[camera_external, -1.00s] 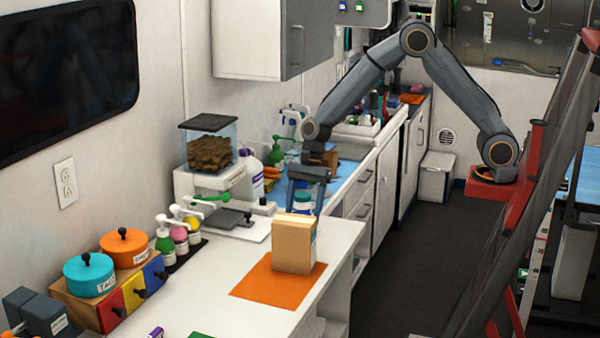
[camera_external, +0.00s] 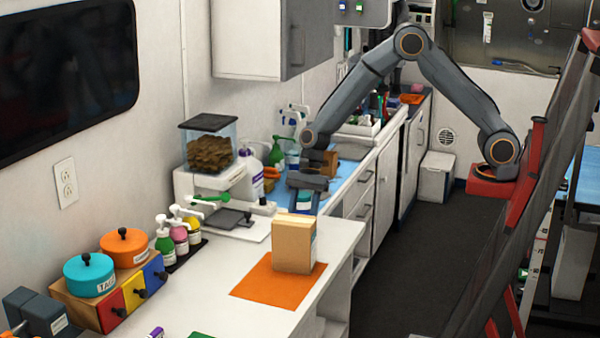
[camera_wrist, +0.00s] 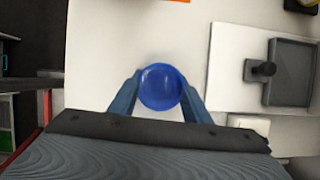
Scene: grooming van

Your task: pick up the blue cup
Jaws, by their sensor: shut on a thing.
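The blue cup (camera_wrist: 160,87) shows in the wrist view as a round blue shape seen from above, over the white counter. My gripper (camera_wrist: 160,92) has one finger on each side of the cup and is shut on it. In the external view my gripper (camera_external: 305,200) points down at the far part of the white counter, behind the cardboard box. A teal patch shows between the fingers there; I cannot tell whether it is the cup. The gripper and box hide the cup's lower part.
The cardboard box (camera_external: 293,244) stands on an orange mat (camera_external: 262,287) near my gripper. A dark scale-like plate (camera_wrist: 292,72) lies on a white board to the right in the wrist view. A food dispenser (camera_external: 208,150) and bottles stand along the wall. The near counter has free room.

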